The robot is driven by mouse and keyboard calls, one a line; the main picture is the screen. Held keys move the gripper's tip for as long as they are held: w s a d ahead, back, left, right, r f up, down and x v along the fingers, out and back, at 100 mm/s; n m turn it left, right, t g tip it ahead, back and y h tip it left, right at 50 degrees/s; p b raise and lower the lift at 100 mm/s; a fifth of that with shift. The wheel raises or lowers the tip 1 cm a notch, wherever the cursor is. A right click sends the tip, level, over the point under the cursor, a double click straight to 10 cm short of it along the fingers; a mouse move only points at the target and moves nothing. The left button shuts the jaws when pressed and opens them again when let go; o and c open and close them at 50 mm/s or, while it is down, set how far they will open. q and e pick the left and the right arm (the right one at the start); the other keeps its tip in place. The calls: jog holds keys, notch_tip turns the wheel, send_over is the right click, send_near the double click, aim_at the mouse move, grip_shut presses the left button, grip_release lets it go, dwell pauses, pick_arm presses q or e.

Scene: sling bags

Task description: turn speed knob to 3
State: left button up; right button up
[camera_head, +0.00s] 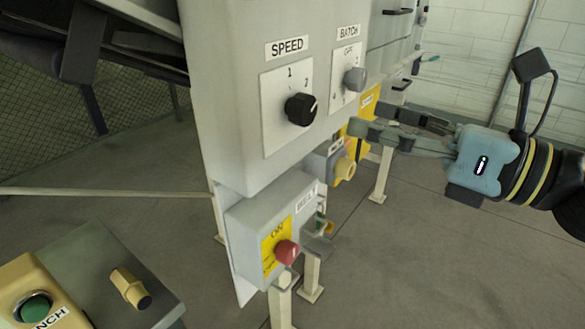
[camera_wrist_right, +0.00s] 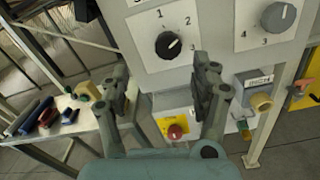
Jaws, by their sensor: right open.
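The black speed knob (camera_head: 300,109) sits on a white dial plate under the SPEED label (camera_head: 287,46) on the grey panel. Its white pointer mark faces right and slightly up, on the side of the 2; I cannot tell the exact setting. In the right wrist view the knob (camera_wrist_right: 168,45) shows beyond the fingers, with 1, 2 and 3 around it. My right gripper (camera_head: 362,121) is open and empty, to the right of the speed knob and apart from it. Its two fingers (camera_wrist_right: 160,88) show spread in the wrist view. My left gripper is out of view.
The grey batch knob (camera_head: 354,79) is right of the speed knob. Below, a box carries a red button (camera_head: 287,252) on a yellow plate. A yellow-beige knob (camera_head: 345,168) sits behind. A box with a green button (camera_head: 36,307) stands at the lower left.

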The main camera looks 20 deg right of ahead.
aim_at(309, 117)
jog(key=x, duration=0.3)
jog(key=f+p+x, duration=0.1)
jog(key=x, duration=0.2)
jog(key=p+x, duration=0.1)
jog(key=x, duration=0.2)
jog(key=shift+w+d+f, duration=0.2)
jog(key=shift+w+f, duration=0.15)
jog(key=shift+w, duration=0.05)
jog(key=shift+w+a+f+p, duration=0.15)
jog(key=shift+w+a+p, duration=0.15)
jog(key=shift+w+a, duration=0.15)
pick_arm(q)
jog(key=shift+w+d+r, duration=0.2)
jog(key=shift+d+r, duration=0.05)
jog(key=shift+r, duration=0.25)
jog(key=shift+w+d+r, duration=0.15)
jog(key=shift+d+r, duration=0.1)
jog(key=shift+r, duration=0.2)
